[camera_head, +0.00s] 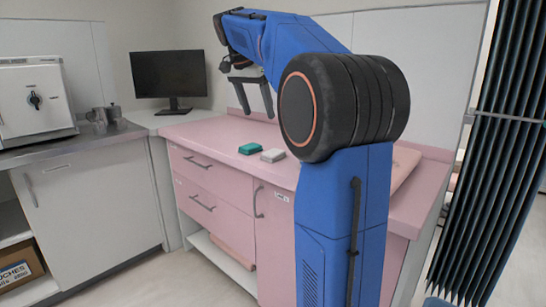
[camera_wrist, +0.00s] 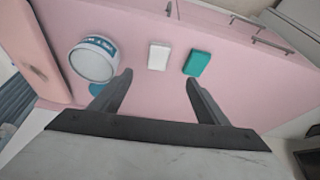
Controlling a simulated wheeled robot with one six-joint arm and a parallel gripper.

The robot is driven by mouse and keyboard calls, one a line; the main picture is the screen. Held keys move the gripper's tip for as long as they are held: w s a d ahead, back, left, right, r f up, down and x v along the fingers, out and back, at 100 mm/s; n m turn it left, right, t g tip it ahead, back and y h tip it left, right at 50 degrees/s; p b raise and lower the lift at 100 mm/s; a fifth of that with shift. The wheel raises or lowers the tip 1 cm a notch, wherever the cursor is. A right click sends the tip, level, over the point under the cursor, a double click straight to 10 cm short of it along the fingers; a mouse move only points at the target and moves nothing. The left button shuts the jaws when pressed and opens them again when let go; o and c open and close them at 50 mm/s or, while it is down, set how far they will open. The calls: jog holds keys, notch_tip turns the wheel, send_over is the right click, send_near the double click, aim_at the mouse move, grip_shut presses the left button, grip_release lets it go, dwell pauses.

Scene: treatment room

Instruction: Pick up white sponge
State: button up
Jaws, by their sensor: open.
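The white sponge (camera_head: 273,155) lies on the pink counter (camera_head: 222,134), to the right of a teal sponge (camera_head: 252,148) in the head view. In the wrist view the white sponge (camera_wrist: 158,56) lies left of the teal one (camera_wrist: 198,63), with a small gap between them. My gripper (camera_head: 258,98) is above the counter, behind the sponges in the head view. It is open and empty. In the wrist view its fingertips (camera_wrist: 159,75) point towards the counter, and the white sponge shows between and beyond them, apart from both.
A round white container with a blue label (camera_wrist: 93,60) stands left of the white sponge in the wrist view, near a blue round thing (camera_wrist: 97,88). My arm hides part of the counter in the head view. A monitor (camera_head: 169,75) stands at the back left.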

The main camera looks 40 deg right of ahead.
send_over(273, 152)
jog(key=a, duration=0.2)
jog(key=shift+m, duration=0.3)
notch_tip(273, 152, down, 11)
jog(key=shift+r, duration=0.1)
jog(key=shift+s+x, duration=0.2)
jog(key=shift+x, duration=2.4)
jog(key=shift+a, duration=0.15)
jog(key=c, duration=1.1)
